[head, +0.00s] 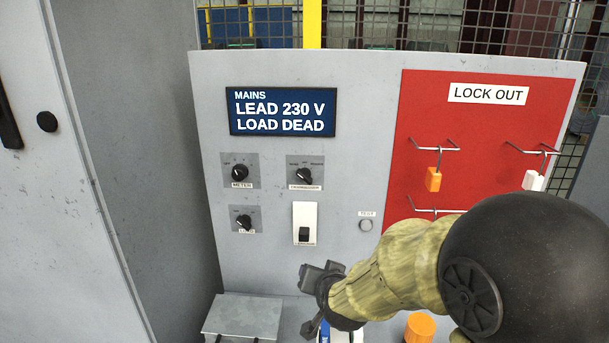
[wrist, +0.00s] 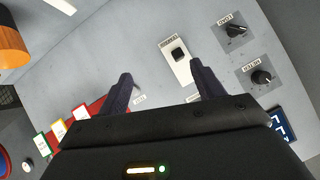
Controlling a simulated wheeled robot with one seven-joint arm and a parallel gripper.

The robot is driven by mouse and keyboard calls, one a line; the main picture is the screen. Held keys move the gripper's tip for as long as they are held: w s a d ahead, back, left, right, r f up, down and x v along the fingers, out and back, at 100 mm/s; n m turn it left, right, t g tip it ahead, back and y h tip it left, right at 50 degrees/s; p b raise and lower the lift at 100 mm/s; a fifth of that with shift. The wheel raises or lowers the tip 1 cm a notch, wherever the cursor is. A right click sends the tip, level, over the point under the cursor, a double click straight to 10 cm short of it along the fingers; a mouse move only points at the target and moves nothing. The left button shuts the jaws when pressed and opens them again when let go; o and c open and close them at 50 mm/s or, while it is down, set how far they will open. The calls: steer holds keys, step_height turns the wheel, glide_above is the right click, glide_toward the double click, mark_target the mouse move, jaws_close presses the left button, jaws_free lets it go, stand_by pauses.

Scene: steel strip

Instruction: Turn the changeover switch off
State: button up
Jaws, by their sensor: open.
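The changeover switch (head: 304,175) is a black rotary knob on a grey plate in the upper row of the panel in the head view. Its pointer looks tilted, but the small position marks are too blurred to read. My gripper (head: 322,277) is below it and nearer the camera, apart from the switch. In the wrist view the gripper (wrist: 162,73) has its two fingers spread with nothing between them. The changeover switch cannot be made out there; the gripper body hides that part of the panel.
A display (head: 282,112) reads MAINS, LEAD 230 V, LOAD DEAD. The meter knob (head: 239,173), a lower-left knob (head: 243,221), a white breaker (head: 305,215) and a test button (head: 366,225) surround the switch. A red lock-out board (head: 480,120) with hanging padlocks is at right, a grey cabinet (head: 130,130) at left.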

mark_target(305, 178)
steer(key=w+a+r+m+t+h+p, duration=0.1)
steer(key=w+a+r+m+t, duration=0.1)
steer(key=r, duration=0.4)
steer(key=w+a+r+m+t+h+p, duration=0.1)
steer(key=w+a+r+m+t+h, duration=0.1)
steer(key=r, duration=0.4)
steer(key=a+m+t, duration=0.1)
steer(key=t, duration=0.1)
steer(key=shift+w+r+m+t, duration=0.2)
steer(key=shift+m+t, duration=0.1)
steer(key=shift+m, duration=0.1)
steer(key=shift+w, duration=0.1)
steer(key=w+p, duration=0.3)
steer(key=w, duration=0.2)
steer(key=w+d+p, duration=0.1)
steer(key=w+p, duration=0.2)
steer(key=w, duration=0.3)
steer(key=w+p, duration=0.2)
steer(key=w, duration=0.3)
steer(key=shift+w+d+r+p, duration=0.1)
steer(key=shift+w+d+p, duration=0.1)
steer(key=shift+p, duration=0.2)
steer(key=shift+w, duration=0.45)
steer(key=shift+c, duration=0.2)
steer(key=c, duration=0.9)
